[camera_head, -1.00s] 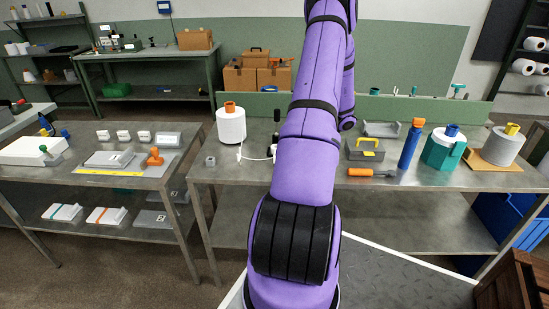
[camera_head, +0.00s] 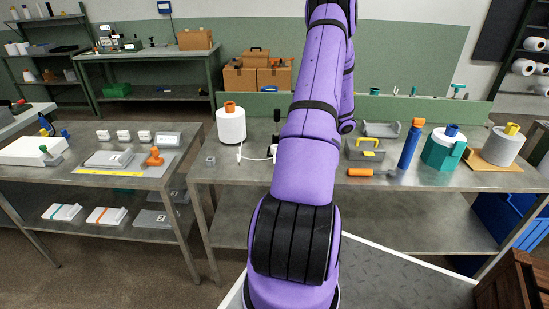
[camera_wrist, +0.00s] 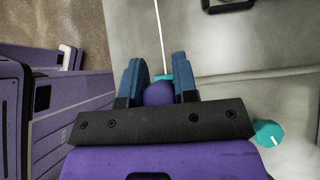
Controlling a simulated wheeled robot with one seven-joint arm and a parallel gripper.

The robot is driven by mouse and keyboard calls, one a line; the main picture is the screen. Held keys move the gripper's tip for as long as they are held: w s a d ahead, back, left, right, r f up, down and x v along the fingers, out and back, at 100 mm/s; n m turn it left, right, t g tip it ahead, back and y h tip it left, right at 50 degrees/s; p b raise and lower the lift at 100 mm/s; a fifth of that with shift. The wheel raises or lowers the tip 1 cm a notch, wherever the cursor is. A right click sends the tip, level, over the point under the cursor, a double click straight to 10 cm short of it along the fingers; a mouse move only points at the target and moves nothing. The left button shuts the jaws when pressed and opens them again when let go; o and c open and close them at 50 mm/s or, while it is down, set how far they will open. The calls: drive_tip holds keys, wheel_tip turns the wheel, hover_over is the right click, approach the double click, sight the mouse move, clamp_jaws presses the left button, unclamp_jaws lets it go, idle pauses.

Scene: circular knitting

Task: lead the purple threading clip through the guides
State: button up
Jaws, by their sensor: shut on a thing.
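In the wrist view the purple threading clip (camera_wrist: 158,93) sits between the two blue fingers of my gripper (camera_wrist: 160,82), which is shut on it. A white thread (camera_wrist: 160,38) runs from just beyond the clip towards the top of the picture. A small teal piece (camera_wrist: 165,77) shows at the clip's far side; I cannot tell whether it is a guide or touches the clip. A teal knob-like part (camera_wrist: 268,132) is to the right of the gripper. In the head view my arm hides the gripper and clip. No guide can be made out for certain.
In the head view a white yarn cone (camera_head: 231,126) stands on the metal bench (camera_head: 225,174), left of my arm.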

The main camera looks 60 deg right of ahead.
drive_tip(key=shift+f, duration=1.3)
idle(0.6)
drive_tip(key=o, duration=0.9)
drive_tip(key=v, duration=1)
drive_tip(key=shift+s+r, duration=0.25)
drive_tip(key=shift+r, duration=0.1)
drive_tip(key=shift+d, duration=0.1)
